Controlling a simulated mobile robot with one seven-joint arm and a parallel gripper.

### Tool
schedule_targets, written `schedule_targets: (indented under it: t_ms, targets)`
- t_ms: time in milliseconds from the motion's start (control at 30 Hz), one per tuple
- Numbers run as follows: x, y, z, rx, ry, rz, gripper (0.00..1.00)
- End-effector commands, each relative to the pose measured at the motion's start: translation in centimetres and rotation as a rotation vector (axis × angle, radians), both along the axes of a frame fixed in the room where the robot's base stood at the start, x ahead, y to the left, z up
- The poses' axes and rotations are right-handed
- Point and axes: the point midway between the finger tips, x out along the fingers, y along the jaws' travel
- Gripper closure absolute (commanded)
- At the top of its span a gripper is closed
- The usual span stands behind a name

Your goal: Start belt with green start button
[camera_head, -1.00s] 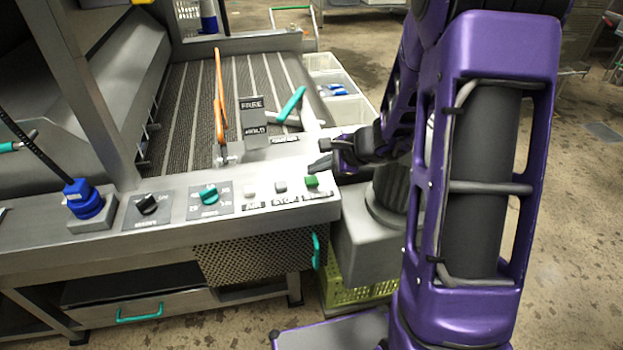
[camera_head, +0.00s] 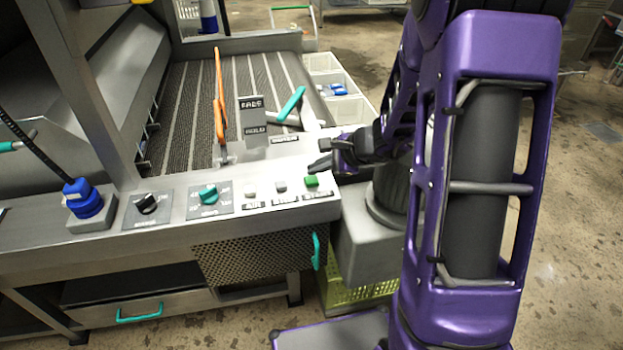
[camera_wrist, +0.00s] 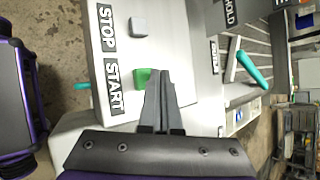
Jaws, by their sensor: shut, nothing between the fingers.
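The green start button (camera_head: 311,181) sits at the right end of the row of buttons on the steel control panel (camera_head: 235,220). In the wrist view the green button (camera_wrist: 141,77) is beside the START label (camera_wrist: 113,88), partly hidden by my fingers. My gripper (camera_head: 318,166) is shut and empty, its fingertips just above and behind the button. In the wrist view its closed fingers (camera_wrist: 160,80) overlap the button's edge. I cannot tell whether they touch it. The belt (camera_head: 185,100), dark with light strips, lies behind the panel.
A grey stop button (camera_head: 281,187) is left of the green one, with another grey button (camera_head: 250,191) further left. A teal knob (camera_head: 208,194), a black knob (camera_head: 147,204) and a blue knob (camera_head: 84,200) follow.

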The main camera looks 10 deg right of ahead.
Motion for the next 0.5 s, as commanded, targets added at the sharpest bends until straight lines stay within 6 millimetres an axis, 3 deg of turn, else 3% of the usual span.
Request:
schedule_targets:
  t_ms: [500]
  targets:
    - [0.02, 0.00, -0.74, 0.000, 0.000, 0.000, 1.00]
